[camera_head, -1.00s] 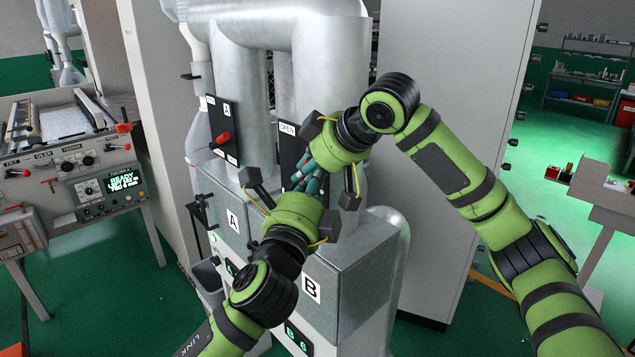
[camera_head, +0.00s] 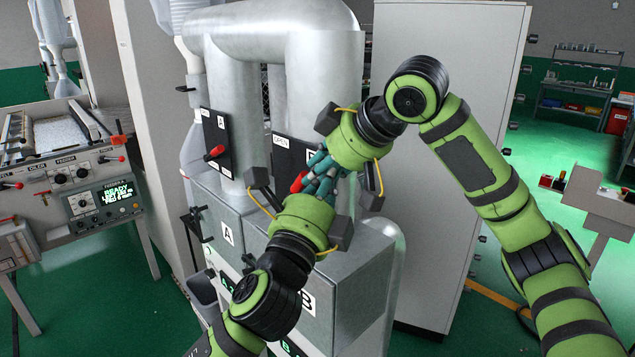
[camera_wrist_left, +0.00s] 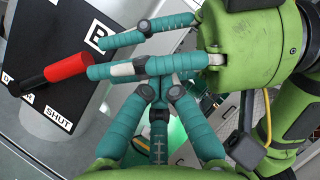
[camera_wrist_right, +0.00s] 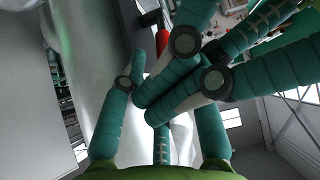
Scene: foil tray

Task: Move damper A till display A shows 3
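Damper A is a black plate marked A with a red handle (camera_head: 214,153) on the left pipe in the head view. Display A (camera_head: 228,283) is a small green readout low on the cabinet; its digits are too small to read surely. My left gripper (camera_head: 322,186) and right gripper (camera_head: 316,172) overlap in front of the right pipe, right of damper A and clear of it. The right fingers are spread beside damper B's red handle (camera_wrist_left: 68,67); contact cannot be told.
Damper B's plate (camera_wrist_left: 75,90), marked SHUT, is by the grippers. Grey boxes A (camera_head: 227,222) and B (camera_head: 325,275) jut out below the pipes. Display B (camera_head: 290,347) is partly hidden. A control console (camera_head: 75,190) stands left, with green floor between.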

